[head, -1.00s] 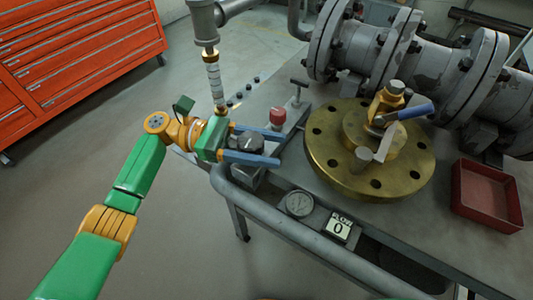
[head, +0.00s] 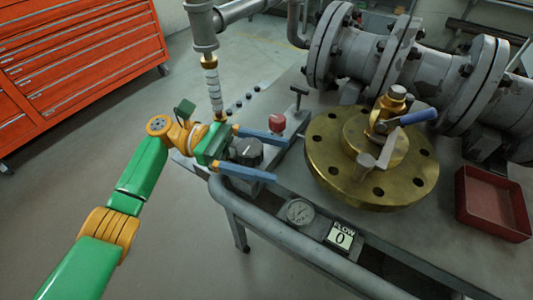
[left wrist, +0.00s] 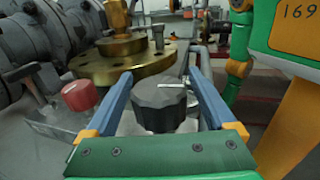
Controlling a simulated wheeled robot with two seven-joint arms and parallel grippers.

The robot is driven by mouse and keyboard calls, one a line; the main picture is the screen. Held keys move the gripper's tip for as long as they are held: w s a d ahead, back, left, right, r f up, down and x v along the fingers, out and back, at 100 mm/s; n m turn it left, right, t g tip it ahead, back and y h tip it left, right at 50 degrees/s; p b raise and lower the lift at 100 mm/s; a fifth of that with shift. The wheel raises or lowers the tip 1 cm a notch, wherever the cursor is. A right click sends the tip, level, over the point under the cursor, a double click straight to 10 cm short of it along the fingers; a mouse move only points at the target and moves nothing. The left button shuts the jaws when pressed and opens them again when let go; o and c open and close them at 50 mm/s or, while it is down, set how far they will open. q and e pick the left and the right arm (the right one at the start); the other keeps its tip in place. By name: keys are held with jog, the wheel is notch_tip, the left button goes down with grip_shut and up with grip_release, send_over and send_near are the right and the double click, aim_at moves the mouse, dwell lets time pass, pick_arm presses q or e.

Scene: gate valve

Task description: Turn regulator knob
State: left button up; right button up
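The regulator knob (head: 249,150) is dark and many-sided with a light pointer line on top. It also shows in the left wrist view (left wrist: 160,105), between the two blue fingers. My left gripper (head: 280,160) is open, with one finger on each side of the knob. A gap shows between the knob and both fingers in the head view. A flow display (head: 341,237) reads 0, and a round gauge (head: 299,212) sits beside it on the table's front edge. My right gripper is not seen in the head view.
A red button (head: 277,122) stands just behind the fingers. A brass flange (head: 325,180) with a blue-handled valve (head: 415,117) is to the right. A grey pipe rail (head: 290,235) runs along the front edge. A red tray (head: 490,232) lies far right.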

pick_arm(q)
jog(key=s+r+p, duration=0.4)
jog(key=s+r, duration=0.9)
jog(key=s, duration=0.1)
jog(key=shift+a, duration=0.4)
